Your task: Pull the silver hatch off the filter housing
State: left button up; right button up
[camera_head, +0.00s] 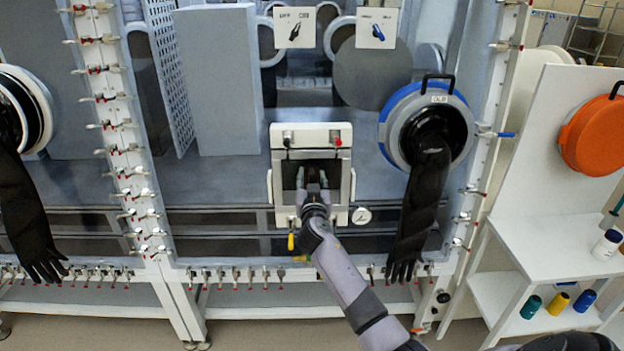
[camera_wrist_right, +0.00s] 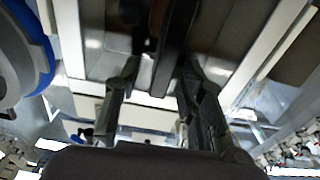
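The filter housing (camera_head: 312,132) is a pale box on the front of the glovebox, with a red button on top and a round gauge at its lower right. Its silver hatch (camera_wrist_right: 105,28) fills much of the right wrist view as a grey metallic panel with a dark bar-shaped handle (camera_wrist_right: 174,45). My right gripper (camera_head: 312,174) is in front of the housing's opening and hides much of the hatch. In the right wrist view its two fingers (camera_wrist_right: 153,85) are apart, with the bar between or just beyond their tips; contact is not clear. My left gripper is not in view.
A blue-rimmed glove port (camera_head: 398,100) with a hanging black glove (camera_head: 416,210) is close on the right. A yellow-handled valve (camera_head: 291,241) is below the housing. A white shelf (camera_head: 550,245) with bottles and spools stands at far right.

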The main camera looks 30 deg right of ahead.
grip_shut()
dwell(0.7)
jog(key=c, duration=0.6)
grip_release()
jog(key=shift+c, duration=0.2)
grip_shut()
grip_release()
jog(key=shift+r, duration=0.15)
grip_shut()
